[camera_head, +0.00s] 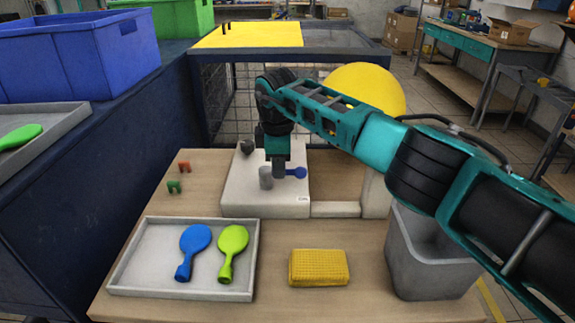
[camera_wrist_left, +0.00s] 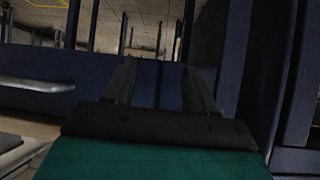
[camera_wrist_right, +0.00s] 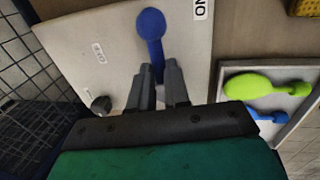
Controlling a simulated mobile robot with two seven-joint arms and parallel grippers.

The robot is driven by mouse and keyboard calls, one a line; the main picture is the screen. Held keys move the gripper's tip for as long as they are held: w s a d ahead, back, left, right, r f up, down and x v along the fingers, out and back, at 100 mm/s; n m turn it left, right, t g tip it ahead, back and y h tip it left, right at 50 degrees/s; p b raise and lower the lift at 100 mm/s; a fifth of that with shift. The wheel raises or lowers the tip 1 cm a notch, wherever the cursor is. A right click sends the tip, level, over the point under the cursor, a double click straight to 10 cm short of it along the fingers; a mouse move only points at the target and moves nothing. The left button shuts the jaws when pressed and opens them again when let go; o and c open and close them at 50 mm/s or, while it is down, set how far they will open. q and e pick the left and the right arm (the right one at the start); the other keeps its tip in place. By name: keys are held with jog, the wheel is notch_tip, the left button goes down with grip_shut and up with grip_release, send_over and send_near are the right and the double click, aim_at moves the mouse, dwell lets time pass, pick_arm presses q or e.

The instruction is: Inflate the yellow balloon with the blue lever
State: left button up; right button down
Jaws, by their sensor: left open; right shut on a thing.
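The blue lever (camera_head: 296,172) is on the pale machine panel (camera_head: 235,205) at the middle of the table. My right gripper (camera_head: 277,172) is shut on it; in the right wrist view the lever (camera_wrist_right: 152,25) runs between the fingertips (camera_wrist_right: 160,72), its round end beyond them. The yellow balloon (camera_head: 372,83) is large and round, behind my right arm, which hides its lower part. My left gripper (camera_wrist_left: 157,85) shows only in the left wrist view, open and empty, in front of a dark blue surface.
A tray (camera_head: 250,285) holds a blue balloon (camera_head: 194,245) and a green balloon (camera_head: 234,240). A yellow sponge-like block (camera_head: 319,266) and a grey bin (camera_head: 430,280) stand to the right. Small red (camera_head: 184,167) and green (camera_head: 174,186) pieces lie left of the panel. A blue crate (camera_head: 60,60) is at upper left.

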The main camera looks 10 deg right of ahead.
jog(key=shift+d+m, duration=0.1)
jog(key=shift+m, duration=0.2)
jog(key=c, duration=1.1)
grip_release()
notch_tip(320, 180, up, 13)
jog(key=s, duration=0.2)
jog(key=shift+s+a+f, duration=0.15)
jog(key=shift+s+a, duration=0.1)
jog(key=shift+s, duration=0.05)
